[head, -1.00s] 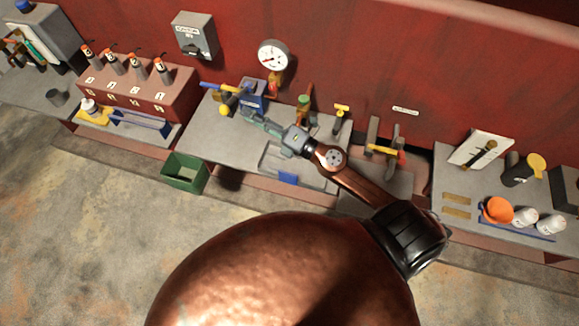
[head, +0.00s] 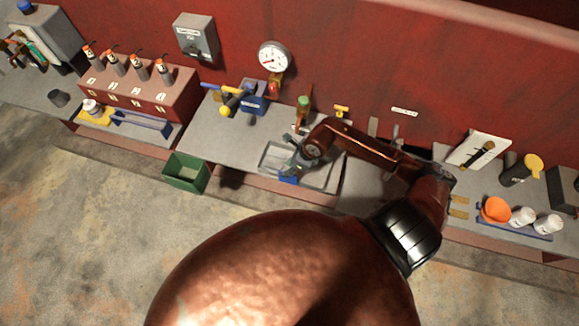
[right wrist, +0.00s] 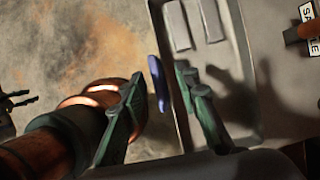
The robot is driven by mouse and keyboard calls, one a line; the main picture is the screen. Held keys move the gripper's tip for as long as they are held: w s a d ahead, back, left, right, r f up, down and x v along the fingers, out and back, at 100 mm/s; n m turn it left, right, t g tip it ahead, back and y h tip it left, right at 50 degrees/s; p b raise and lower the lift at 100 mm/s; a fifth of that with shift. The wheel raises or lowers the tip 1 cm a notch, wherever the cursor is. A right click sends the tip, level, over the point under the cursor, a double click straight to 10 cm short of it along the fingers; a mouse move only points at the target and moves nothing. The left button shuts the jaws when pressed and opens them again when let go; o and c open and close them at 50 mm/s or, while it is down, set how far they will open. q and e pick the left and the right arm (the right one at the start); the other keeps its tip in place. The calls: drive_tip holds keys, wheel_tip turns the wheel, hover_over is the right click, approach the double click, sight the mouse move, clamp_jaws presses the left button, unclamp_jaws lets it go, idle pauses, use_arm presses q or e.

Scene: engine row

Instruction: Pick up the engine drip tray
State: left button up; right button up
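The engine drip tray (head: 270,158) is a shallow grey tray at the front of the middle bench, with a blue handle (head: 288,180) on its front side. My right gripper (head: 294,165) is over the front part of the tray, by the handle, and my arm hides the tray's right part. In the right wrist view the blue handle (right wrist: 158,83) shows between the two open green fingers (right wrist: 160,108), apart from both. The tray's floor (right wrist: 235,80) shows beyond the right finger.
A green bin (head: 186,172) stands on the floor left of the tray. A blue vise-like block (head: 252,103) and a pressure gauge (head: 273,57) are behind. An orange funnel (head: 495,209) and white containers (head: 522,217) stand on the right bench. Two grey bars (right wrist: 175,25) lie in the tray.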

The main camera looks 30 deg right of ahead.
drive_tip(key=x, duration=0.2)
drive_tip(key=p+x, duration=0.1)
drive_tip(key=x, duration=0.1)
drive_tip(key=shift+s+a+f, duration=0.1)
drive_tip(key=shift+a, duration=0.15)
clamp_jaws()
idle(0.7)
